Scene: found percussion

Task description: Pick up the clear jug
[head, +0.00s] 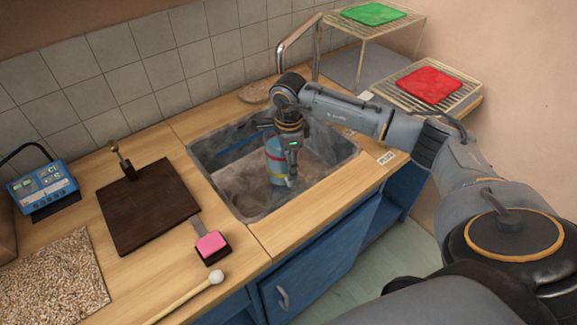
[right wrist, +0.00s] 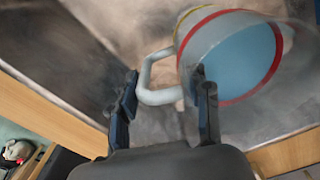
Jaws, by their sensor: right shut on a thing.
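The clear jug (head: 274,150) is over or in the metal sink (head: 225,195), with red and yellow bands and blue showing through it. In the right wrist view the jug (right wrist: 245,62) shows its round, blue-looking end with a red band, and a pale loop handle. My right gripper (head: 291,172) reaches down into the sink beside the jug. In the right wrist view its two fingers (right wrist: 163,92) are at the handle, one on each side, and it is shut on it. I cannot tell whether the jug touches the sink floor. My left gripper is not in view.
A tap (head: 297,42) stands behind the sink. A wire rack holds a green cloth (head: 373,14), another a red cloth (head: 430,85). A dark board (head: 150,207), pink-topped block (head: 211,243), mallet (head: 190,296) and blue device (head: 42,187) lie left on the counter.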

